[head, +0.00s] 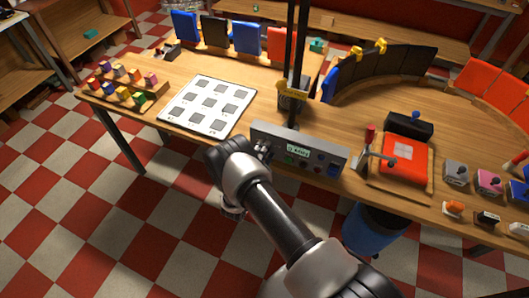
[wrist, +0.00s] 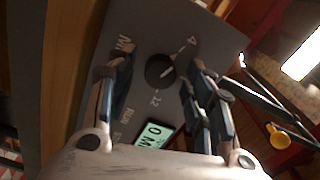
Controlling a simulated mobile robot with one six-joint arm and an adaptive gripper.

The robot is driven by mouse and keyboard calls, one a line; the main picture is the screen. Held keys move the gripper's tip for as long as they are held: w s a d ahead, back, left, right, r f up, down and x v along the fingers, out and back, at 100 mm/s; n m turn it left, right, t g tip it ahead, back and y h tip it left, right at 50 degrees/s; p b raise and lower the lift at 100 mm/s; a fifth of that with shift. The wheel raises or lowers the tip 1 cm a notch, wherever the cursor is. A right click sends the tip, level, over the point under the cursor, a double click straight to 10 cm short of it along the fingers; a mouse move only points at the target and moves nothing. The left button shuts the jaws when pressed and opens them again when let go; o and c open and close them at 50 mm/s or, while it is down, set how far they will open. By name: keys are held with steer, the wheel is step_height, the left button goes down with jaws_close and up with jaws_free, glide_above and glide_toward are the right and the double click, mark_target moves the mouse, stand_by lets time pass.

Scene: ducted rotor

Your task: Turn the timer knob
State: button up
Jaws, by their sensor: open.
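The timer knob (wrist: 160,71) is a dark round dial on a grey control panel (wrist: 140,35) in the wrist view. Its light pointer mark faces the upper right, with a 4 above it and a 12 below it. A green lit display (wrist: 153,136) sits lower on the panel. My gripper (wrist: 156,70) is open, with one finger to the left of the knob and one to the right; I see no clear contact. In the head view the grey panel (head: 327,159) stands at the table's front edge. My gripper (head: 262,150) is at its left end, and my arm hides the knob there.
A white board with grey squares (head: 194,119) lies left of the panel, with small coloured blocks (head: 122,86) beyond. A black post (head: 299,60) rises behind the panel. A red device with a lever (head: 403,170) stands at right. A blue bin (head: 370,232) is below the table.

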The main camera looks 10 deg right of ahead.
steer(key=shift+c, duration=0.5)
steer(key=c, duration=1)
steer(key=shift+o, duration=0.2)
